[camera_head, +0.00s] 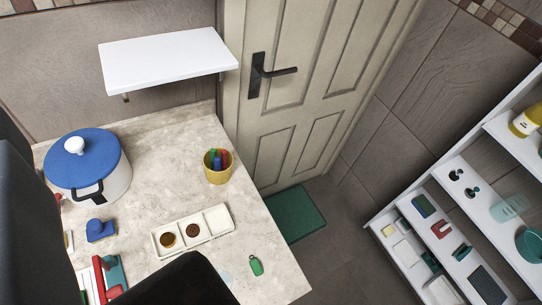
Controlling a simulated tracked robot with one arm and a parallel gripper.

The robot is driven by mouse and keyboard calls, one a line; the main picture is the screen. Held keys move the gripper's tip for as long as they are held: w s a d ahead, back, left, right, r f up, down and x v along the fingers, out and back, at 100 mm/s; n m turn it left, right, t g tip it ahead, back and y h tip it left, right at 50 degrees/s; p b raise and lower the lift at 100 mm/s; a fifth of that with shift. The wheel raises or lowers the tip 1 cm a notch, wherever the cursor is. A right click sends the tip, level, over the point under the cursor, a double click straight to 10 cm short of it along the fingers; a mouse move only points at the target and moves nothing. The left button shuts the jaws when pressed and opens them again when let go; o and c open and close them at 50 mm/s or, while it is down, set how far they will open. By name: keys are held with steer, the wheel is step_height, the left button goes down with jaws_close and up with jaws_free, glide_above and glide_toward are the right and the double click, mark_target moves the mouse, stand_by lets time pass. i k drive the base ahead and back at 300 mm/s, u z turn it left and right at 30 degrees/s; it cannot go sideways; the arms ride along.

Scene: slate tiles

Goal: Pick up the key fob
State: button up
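The key fob (256,265) looks like a small green tag with a ring at its top. It lies on the pale stone counter (255,225), close to the counter's right edge and right of the white three-part dish. Nothing covers it. Large dark parts of mine fill the left edge and the bottom of the view. I cannot make out fingertips, nor whether my gripper is open or shut. None of these dark parts touches the fob.
A white dish (219,220), a yellow cup of pens (218,173), a blue-lidded pot (116,170) and a blue object (100,230) stand on the counter. A white wall shelf (165,60) overhangs its back. A shelf unit (470,180) stands right, beyond open floor.

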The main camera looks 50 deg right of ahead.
mark_target(255, 264)
steer(key=k, duration=1.4)
steer(key=z, duration=0.45)
steer(key=i, duration=1.05)
steer(key=u, duration=0.1)
